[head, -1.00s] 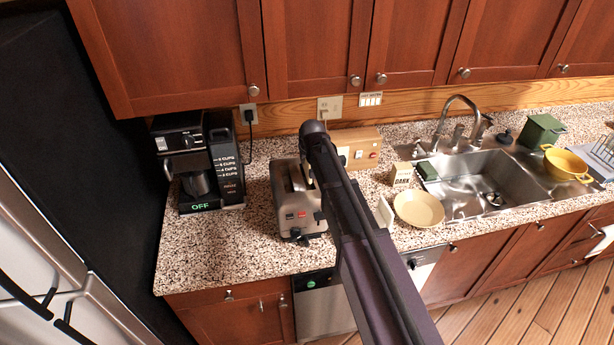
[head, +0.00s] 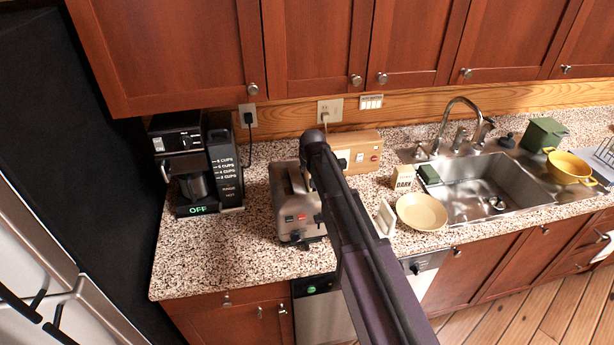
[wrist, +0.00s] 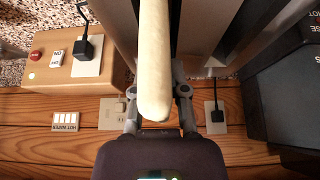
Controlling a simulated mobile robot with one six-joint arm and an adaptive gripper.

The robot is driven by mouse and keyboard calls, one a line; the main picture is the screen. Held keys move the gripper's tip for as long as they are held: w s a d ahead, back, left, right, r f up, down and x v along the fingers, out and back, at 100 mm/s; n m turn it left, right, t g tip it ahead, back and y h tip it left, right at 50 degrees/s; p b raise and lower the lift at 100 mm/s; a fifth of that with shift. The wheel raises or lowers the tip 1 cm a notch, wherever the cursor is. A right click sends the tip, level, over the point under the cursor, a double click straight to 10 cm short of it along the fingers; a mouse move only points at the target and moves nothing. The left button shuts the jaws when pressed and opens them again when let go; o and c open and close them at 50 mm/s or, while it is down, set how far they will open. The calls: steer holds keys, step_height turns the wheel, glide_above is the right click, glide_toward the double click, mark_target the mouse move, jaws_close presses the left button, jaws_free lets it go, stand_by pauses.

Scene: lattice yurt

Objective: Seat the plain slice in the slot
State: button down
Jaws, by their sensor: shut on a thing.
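The plain slice (wrist: 155,60) is a long cream piece seen nearly edge-on in the wrist view. My gripper (wrist: 157,98) is shut on it, one finger on each side. The grey metal toaster (head: 292,212) stands on the counter under the end of my arm in the head view. Its metal top (wrist: 204,25) shows beside the slice in the wrist view. My arm hides much of the toaster in the head view. The slot is not clearly visible, and I cannot tell whether the slice's lower edge is inside it.
A coffee maker (head: 196,165) stands left of the toaster. A wooden box with a red button (head: 362,150) is behind it. To the right are a pale upright piece (head: 386,216), a cream plate (head: 422,212), a small DARK sign (head: 403,177) and the sink (head: 480,185). Counter front-left is clear.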

steer(key=shift+f+b, duration=0.5)
steer(key=shift+f, duration=0.35)
steer(key=shift+f, duration=0.15)
steer(key=shift+s+f+b, duration=0.1)
steer(key=shift+s+b, duration=0.05)
steer(key=shift+b, duration=0.2)
steer(key=c, duration=0.8)
jaws_free()
steer(key=shift+o, duration=0.8)
steer(key=shift+f, duration=0.1)
steer(key=shift+r, duration=0.2)
steer(key=shift+r+p, duration=0.4)
steer(key=shift+p, duration=0.2)
steer(key=p+v, duration=1)
steer(key=v, duration=0.1)
steer(key=shift+s+r, duration=0.1)
steer(key=shift+r, duration=0.15)
